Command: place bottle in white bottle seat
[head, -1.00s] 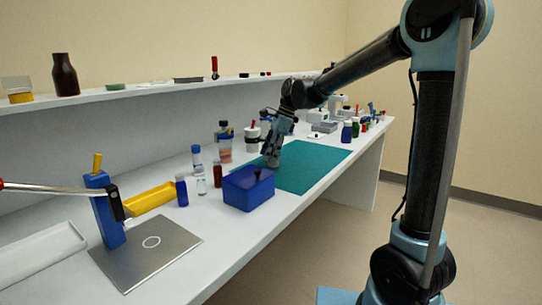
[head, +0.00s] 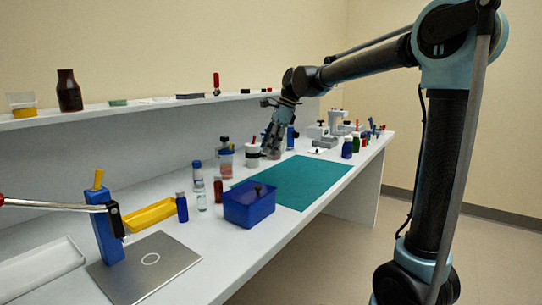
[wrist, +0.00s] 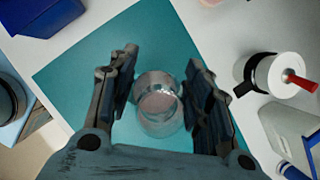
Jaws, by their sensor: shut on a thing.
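My gripper (head: 273,153) is over the back edge of the teal mat in the head view. In the wrist view my gripper (wrist: 160,105) has its two dark fingers on either side of a clear round bottle (wrist: 158,104). It is shut on this bottle, seen from above with its round rim towards the camera. The teal mat lies below the bottle. In the head view the bottle is too small to make out clearly. I cannot single out the white bottle seat with certainty among the white items on the bench.
The teal mat (head: 300,186) is bare. A blue box (head: 248,208) stands at its front left. A white container with a red handle (wrist: 283,75) is right of my gripper in the wrist view. White apparatus (head: 328,138) and several small bottles stand farther along. A shelf (head: 140,108) runs behind.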

